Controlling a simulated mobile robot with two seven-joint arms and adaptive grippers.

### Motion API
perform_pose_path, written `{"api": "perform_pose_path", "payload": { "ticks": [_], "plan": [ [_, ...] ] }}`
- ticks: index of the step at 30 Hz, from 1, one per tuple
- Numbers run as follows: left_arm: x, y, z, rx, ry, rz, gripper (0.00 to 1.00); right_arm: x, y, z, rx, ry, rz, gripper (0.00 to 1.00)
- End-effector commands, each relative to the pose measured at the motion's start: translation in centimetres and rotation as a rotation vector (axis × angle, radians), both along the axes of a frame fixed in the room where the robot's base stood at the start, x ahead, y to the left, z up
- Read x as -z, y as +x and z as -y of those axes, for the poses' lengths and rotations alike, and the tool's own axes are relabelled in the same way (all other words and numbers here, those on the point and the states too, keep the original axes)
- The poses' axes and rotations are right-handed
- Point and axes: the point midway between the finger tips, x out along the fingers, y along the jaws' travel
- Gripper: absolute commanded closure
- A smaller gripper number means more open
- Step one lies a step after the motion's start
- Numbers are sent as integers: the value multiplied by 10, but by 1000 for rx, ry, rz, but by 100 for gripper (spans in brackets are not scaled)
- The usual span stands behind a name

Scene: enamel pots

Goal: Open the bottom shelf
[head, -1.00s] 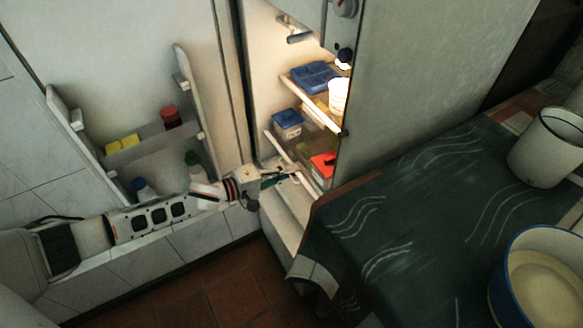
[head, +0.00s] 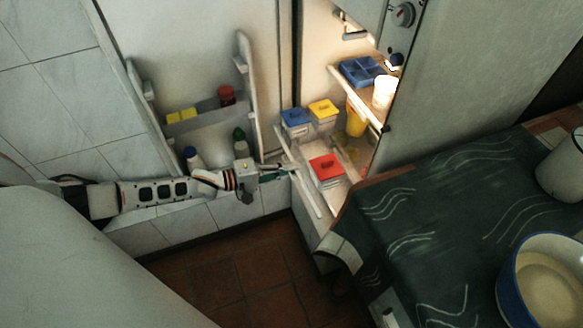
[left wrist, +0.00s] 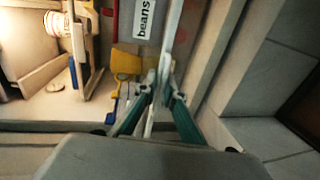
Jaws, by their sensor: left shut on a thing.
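The open fridge shows its lit inside in the head view. Its bottom shelf (head: 308,194) has a pale front bar and carries a box with a red lid (head: 326,167), a box with a blue lid (head: 296,118) and one with a yellow lid (head: 323,109). My left gripper (head: 286,171) is at the left end of the front bar. In the left wrist view my left gripper (left wrist: 156,92) has its green-sided fingers shut on the pale edge of the shelf (left wrist: 172,42). My right gripper is not in view.
The open fridge door carries a rack (head: 205,122) with jars and bottles, just above my left arm. A table with a dark green cloth (head: 440,210) stands close at the right, bearing a blue-rimmed pot (head: 545,285) and a white pot (head: 563,170). The tiled floor (head: 235,260) is clear.

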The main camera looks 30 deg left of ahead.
Motion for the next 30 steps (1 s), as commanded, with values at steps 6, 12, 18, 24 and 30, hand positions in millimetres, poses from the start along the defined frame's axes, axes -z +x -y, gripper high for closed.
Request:
{"api": "perform_pose_path", "payload": {
  "ticks": [6,12,18,24,30],
  "plan": [
    [13,-6,-4,-2,16,-19,86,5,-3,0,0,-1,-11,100],
    [10,-5,-3,-2,12,-15,80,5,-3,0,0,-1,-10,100],
    [7,-3,-1,-1,8,-10,80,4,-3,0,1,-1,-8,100],
    [5,-2,-1,-1,6,-7,80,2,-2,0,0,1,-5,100],
    [3,-5,-3,-1,4,-5,80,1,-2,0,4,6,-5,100]
  ]
}}
